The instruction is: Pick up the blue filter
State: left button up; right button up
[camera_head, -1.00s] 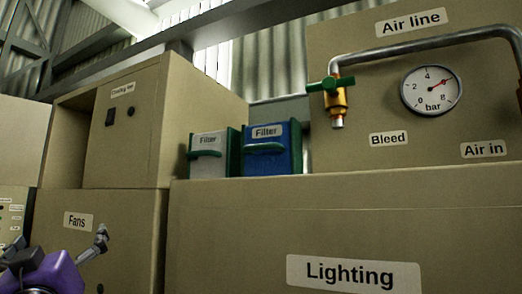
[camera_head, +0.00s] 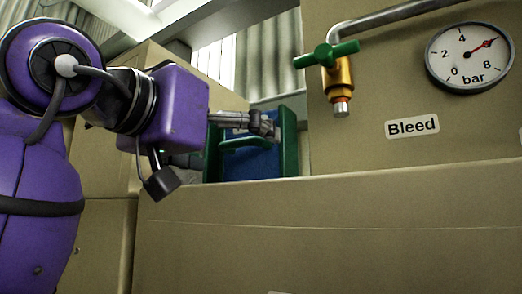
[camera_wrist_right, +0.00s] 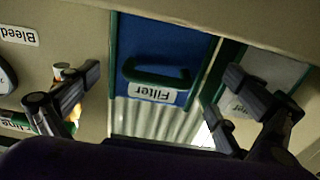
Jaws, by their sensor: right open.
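The blue filter (camera_head: 252,165) stands on the ledge in a green frame in the head view, partly covered by my right gripper. Its green handle and "Filter" label show in the wrist view (camera_wrist_right: 170,38), where the picture is upside down. My right gripper (camera_head: 266,126) is in front of the filter's upper part in the head view. In the wrist view its fingers (camera_wrist_right: 164,78) are spread wide, one on either side of the blue filter, with nothing between them. I cannot tell whether they touch it. My left gripper is not in view.
A grey filter (camera_wrist_right: 272,68) stands beside the blue one; a finger overlaps it in the wrist view. Right of the blue filter are a brass bleed valve (camera_head: 338,85) with a green handle and a pressure gauge (camera_head: 468,58). The beige cabinet (camera_head: 340,225) fills the lower front.

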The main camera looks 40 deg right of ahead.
aim_at(258, 150)
jog(key=x, duration=0.3)
jog(key=p+x, duration=0.1)
jog(key=x, duration=0.2)
jog(key=shift+s+d, duration=0.15)
jog(key=shift+d, duration=0.15)
jog(key=c, duration=0.9)
